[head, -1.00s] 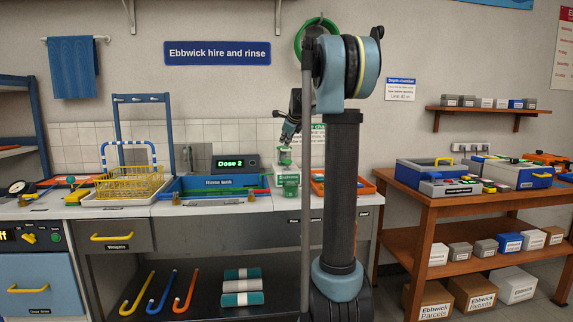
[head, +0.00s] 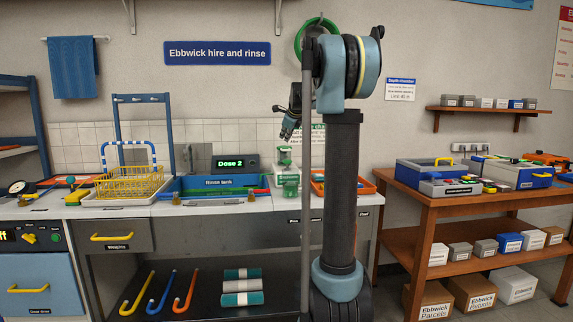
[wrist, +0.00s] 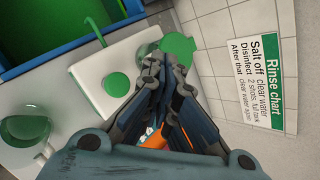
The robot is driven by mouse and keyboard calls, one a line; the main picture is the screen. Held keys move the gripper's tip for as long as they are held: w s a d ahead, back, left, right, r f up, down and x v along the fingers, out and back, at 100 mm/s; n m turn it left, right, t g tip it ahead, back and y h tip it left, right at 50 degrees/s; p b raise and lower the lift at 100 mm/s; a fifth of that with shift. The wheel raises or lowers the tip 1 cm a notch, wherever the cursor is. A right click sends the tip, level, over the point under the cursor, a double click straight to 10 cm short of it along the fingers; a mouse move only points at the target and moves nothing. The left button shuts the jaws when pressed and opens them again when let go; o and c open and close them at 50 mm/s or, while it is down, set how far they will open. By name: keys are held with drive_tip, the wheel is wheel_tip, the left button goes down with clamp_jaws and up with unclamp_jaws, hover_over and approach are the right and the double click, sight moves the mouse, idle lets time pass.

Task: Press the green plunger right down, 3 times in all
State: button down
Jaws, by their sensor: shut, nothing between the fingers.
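The green plunger (head: 284,152) stands up at the top of a white and green dispenser (head: 287,181) on the counter, in the middle of the head view. My gripper (head: 287,134) is shut and empty, a little above the plunger and apart from it. In the wrist view the shut fingers (wrist: 165,66) show beside a white body with a round green disc on top (wrist: 116,84). I cannot tell which green part there is the plunger. The display (head: 235,162) reads "Dose 2".
The blue rinse tank (head: 220,184) is left of the dispenser, with a yellow basket (head: 128,184) further left. An orange tray (head: 318,188) lies to the right, partly behind my arm. The rinse chart (wrist: 262,75) hangs on the tiled wall.

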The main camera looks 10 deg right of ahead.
drive_tip(key=shift+f, duration=3.6)
drive_tip(key=shift+s+f, duration=0.1)
drive_tip(key=shift+f, duration=1.35)
drive_tip(key=shift+r, duration=0.15)
idle(0.4)
drive_tip(key=shift+r, duration=1.35)
drive_tip(key=shift+r, duration=2.5)
